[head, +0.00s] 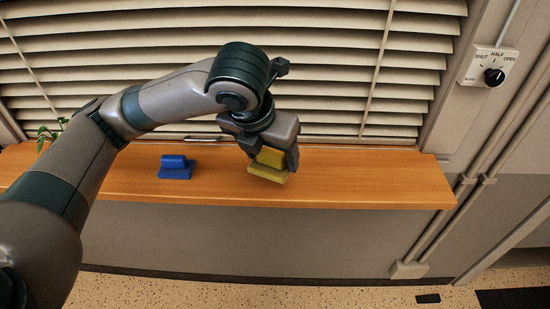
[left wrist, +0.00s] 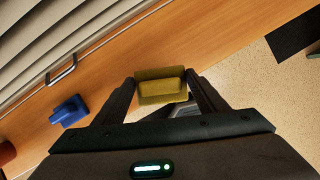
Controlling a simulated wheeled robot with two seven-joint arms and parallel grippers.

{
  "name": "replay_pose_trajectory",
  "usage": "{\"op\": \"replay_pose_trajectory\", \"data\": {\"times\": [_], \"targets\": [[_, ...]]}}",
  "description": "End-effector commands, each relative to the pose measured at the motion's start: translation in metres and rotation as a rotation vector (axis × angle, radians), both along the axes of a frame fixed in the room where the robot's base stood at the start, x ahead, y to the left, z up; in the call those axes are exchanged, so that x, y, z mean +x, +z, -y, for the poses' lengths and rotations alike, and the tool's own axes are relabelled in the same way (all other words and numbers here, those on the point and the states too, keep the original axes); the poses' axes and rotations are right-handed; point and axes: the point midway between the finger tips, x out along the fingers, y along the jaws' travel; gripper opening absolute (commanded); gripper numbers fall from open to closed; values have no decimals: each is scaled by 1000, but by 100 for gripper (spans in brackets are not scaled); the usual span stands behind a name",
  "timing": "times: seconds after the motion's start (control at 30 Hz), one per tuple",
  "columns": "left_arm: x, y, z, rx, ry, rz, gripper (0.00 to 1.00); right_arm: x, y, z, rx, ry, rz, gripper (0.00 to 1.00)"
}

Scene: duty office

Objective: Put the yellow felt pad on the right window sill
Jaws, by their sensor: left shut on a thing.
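The yellow felt pad (head: 268,173) is at the wooden window sill (head: 340,185), right of the middle of the sill's visible length. My left gripper (head: 280,158) is shut on the pad from above. In the left wrist view the pad (left wrist: 160,85) sits between the two fingertips, with the sill (left wrist: 210,45) behind it. The pad's base appears at the level of the sill top; whether it touches the wood is hard to tell. My right gripper is not in view.
A blue pad-like block (head: 175,167) stands on the sill to the left, apart from the yellow pad. A green plant (head: 50,132) is at the far left. Blinds (head: 330,60) hang behind the sill. A dial switch (head: 489,68) is on the right wall. The sill's right end is clear.

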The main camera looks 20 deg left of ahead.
Motion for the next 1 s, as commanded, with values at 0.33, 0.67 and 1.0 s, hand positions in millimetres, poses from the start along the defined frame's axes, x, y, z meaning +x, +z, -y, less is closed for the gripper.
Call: {"op": "replay_pose_trajectory", "data": {"times": [0.33, 0.67, 1.0], "targets": [[56, -32, -6, -1, 2, -1, 43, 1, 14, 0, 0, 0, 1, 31], [64, -37, -7, 0, -1, 2, 43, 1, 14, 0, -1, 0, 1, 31], [62, -53, -7, 0, 0, -3, 43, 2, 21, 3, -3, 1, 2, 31]]}}
